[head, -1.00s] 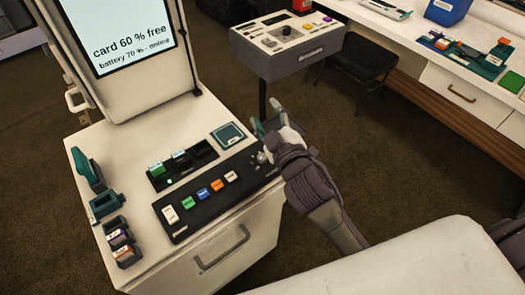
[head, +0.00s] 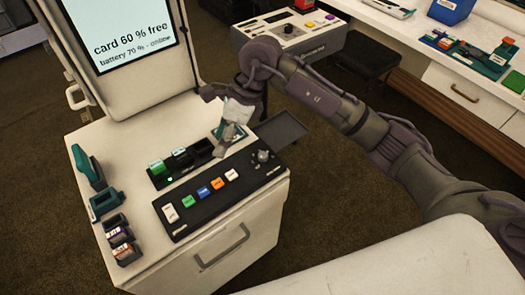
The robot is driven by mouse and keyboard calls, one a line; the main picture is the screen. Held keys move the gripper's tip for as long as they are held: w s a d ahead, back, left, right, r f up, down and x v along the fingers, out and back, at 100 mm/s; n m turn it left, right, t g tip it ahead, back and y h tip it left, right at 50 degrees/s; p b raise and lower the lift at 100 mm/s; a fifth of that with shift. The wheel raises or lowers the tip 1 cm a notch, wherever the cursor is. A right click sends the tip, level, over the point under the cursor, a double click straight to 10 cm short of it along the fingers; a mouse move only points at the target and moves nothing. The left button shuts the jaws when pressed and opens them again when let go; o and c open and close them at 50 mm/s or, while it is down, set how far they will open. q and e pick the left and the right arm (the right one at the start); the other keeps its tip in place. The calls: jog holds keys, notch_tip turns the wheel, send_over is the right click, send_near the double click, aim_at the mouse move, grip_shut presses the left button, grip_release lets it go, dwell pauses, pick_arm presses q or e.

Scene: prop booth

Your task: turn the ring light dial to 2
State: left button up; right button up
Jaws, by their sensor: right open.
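My left gripper is not in view.
The panel carries a row of coloured buttons (head: 203,193). Behind it stands a black tray with green-topped cards (head: 157,166). Teal and dark holders (head: 103,204) line the cabinet's left edge. A screen (head: 128,32) rises at the back. A dark side shelf (head: 281,130) juts out right of the dial.

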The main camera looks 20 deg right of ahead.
aim_at(263, 155)
jog(key=w+d+r+h, duration=0.1)
jog(key=w+d+h, duration=0.3)
jog(key=d, duration=0.6)
jog(key=shift+h, duration=0.7)
jog(key=f, duration=0.4)
jog(key=s+f+p, duration=0.1)
jog(key=f, duration=0.8)
jog(key=shift+s+d+f+p, duration=0.1)
jog(key=shift+s+f+p, duration=0.1)
jog(key=shift+p, duration=0.15)
grip_shut()
